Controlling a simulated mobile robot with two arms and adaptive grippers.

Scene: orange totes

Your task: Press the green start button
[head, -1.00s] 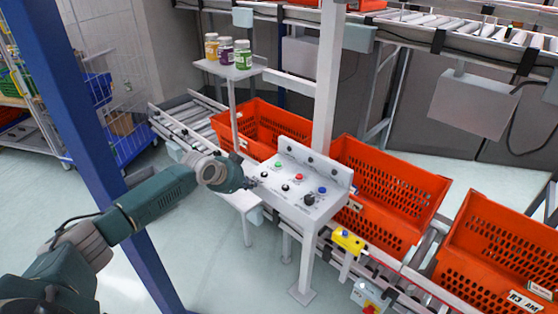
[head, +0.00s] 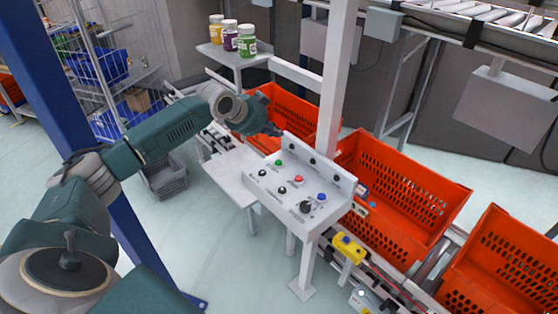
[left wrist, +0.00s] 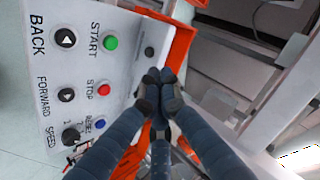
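The green start button (head: 278,163) sits on the sloped top of the white control panel (head: 262,190). It also shows in the left wrist view (left wrist: 111,42), beside the word START. My left gripper (head: 274,131) is near the panel's back left corner, above and behind the green button. In the left wrist view, my left gripper's dark fingers (left wrist: 160,88) are drawn together with nothing visible between them. They appear to the right of the panel labels, below and right of the green button, and apart from it. My right gripper is not in view.
A red stop button (head: 299,179), a blue reset button (head: 322,196) and black knobs share the panel. A raised back plate and white post (head: 333,90) stand behind it. Orange totes (head: 400,190) line the conveyor. Three jars (head: 230,38) stand on a shelf.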

